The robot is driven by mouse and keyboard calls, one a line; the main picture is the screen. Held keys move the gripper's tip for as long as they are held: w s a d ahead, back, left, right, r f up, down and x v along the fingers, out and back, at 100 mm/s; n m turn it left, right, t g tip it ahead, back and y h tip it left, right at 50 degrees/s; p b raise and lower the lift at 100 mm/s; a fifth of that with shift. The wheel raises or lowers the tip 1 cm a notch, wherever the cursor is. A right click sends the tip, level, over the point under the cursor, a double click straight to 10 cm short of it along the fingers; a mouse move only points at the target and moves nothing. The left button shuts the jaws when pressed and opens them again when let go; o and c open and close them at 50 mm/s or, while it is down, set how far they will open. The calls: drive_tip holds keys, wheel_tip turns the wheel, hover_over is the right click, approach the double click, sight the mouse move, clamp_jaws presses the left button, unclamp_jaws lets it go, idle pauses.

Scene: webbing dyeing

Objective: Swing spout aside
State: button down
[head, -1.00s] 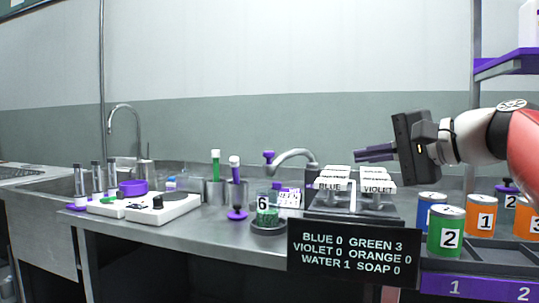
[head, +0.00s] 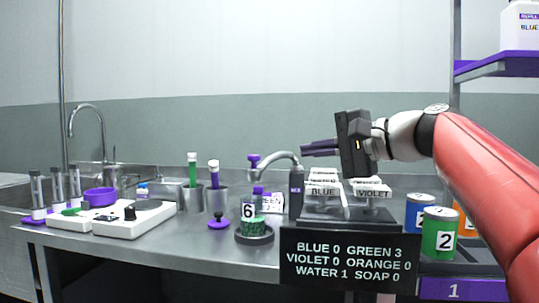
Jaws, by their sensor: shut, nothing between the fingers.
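The spout (head: 283,154) is a grey curved pipe on a dark post (head: 296,188) on the steel counter. Its free end carries a purple-topped piece (head: 254,160) and hangs above a clear cup marked 6 (head: 249,212) with green contents. The cup stands on a dark round base (head: 254,235). My gripper (head: 304,148) points left with its dark fingers shut and empty. In the picture, the fingertips appear just above and right of the spout's bend. I cannot tell whether they touch it.
White BLUE (head: 322,191) and VIOLET (head: 371,191) blocks sit on a dark stand beneath my gripper. A dark sign (head: 348,260) hangs in front. Cans, including a green one (head: 438,234), stand at right.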

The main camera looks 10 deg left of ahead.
sight(258, 157)
drive_tip(key=p+x, duration=0.1)
drive_tip(key=x, duration=0.9)
drive_tip(key=shift+w+a+f+p, duration=0.1)
drive_tip(key=shift+a+f+p, duration=0.05)
drive_tip(key=shift+a+p, duration=0.2)
